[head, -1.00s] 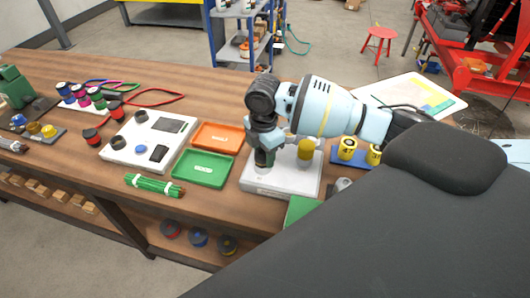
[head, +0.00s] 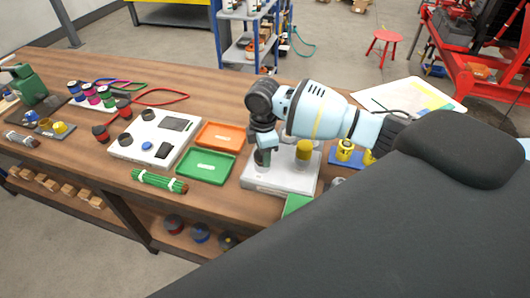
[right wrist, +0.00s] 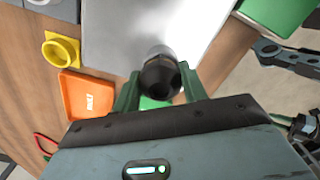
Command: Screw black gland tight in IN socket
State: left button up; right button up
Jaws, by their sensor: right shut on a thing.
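My right gripper (head: 262,160) points down over the white housing (head: 265,187) on the bench. In the right wrist view its green fingers (right wrist: 158,88) are shut on the black gland (right wrist: 160,76), one on each side. The gland's dark round open end faces the camera, and its far end is at the white housing (right wrist: 110,30). The IN socket is hidden under the gland and fingers, so I cannot see the thread or how deep the gland sits. A yellow gland (head: 304,150) stands upright on the housing beside the gripper.
An orange tray (head: 220,135) and a green tray (head: 207,166) lie left of the housing. A white panel (head: 125,148) and a green bundle (head: 160,181) lie further left. A blue holder (head: 347,161) with yellow parts stands right. Bare wood shows between them.

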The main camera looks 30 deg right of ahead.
jog(key=m, duration=0.4)
jog(key=shift+m, duration=0.3)
jog(key=o, duration=1)
jog(key=shift+o, duration=0.2)
jog(key=n, duration=0.4)
jog(key=shift+n, duration=0.3)
